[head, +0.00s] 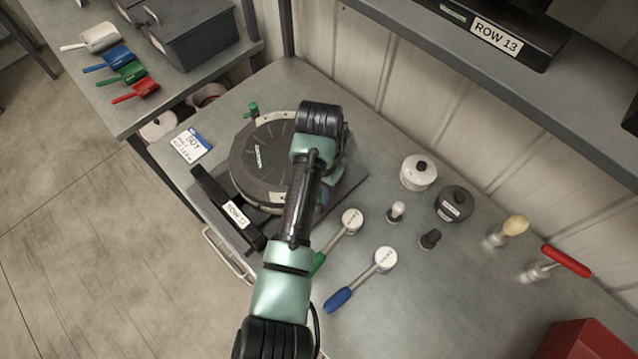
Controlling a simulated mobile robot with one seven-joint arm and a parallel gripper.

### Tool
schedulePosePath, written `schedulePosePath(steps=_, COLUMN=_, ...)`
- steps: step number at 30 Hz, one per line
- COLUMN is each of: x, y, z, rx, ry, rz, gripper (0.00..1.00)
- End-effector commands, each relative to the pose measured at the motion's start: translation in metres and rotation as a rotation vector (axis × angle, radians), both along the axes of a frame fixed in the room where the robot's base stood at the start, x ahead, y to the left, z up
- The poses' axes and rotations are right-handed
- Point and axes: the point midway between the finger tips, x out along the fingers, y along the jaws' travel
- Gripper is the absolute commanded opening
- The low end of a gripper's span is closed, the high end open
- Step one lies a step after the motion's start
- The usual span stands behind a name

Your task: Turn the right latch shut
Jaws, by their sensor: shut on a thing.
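The seed meter (262,160) lies on the grey bench, a round dark housing with its lid on. A green latch (252,110) stands at its upper left rim. The right latch is mostly hidden behind my arm at the meter's right rim; a small bluish-green bit shows there. My gripper (325,192) reaches down at that rim, largely covered by my own forearm. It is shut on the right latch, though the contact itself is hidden.
A ROW 12 hopper piece (228,208) lies against the meter's lower left. Green-handled (350,221) and blue-handled (361,279) tools lie right of my arm. Pots (418,172), knobs and a red-handled tool (566,261) stand further right. A shelf (560,100) overhangs the back.

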Motion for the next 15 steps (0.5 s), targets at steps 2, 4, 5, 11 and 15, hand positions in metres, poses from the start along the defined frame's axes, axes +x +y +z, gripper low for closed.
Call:
schedulePosePath(steps=2, x=-0.0001, y=-0.001, z=0.0039, rx=-0.001, ry=0.001, rz=0.071, gripper=0.0)
schedulePosePath(steps=4, x=0.0002, y=-0.0012, z=0.0037, rx=-0.001, ry=0.0, rz=0.136, gripper=0.0)
schedulePosePath(steps=5, x=0.0002, y=-0.0011, z=0.0036, rx=-0.001, ry=0.0, rz=0.164, gripper=0.0)
schedulePosePath(steps=11, x=0.0004, y=-0.0007, z=0.0029, rx=0.0, ry=-0.001, rz=0.332, gripper=0.0)
schedulePosePath(steps=15, x=0.0009, y=-0.0007, z=0.0028, rx=-0.001, ry=-0.003, rz=0.428, gripper=0.0)
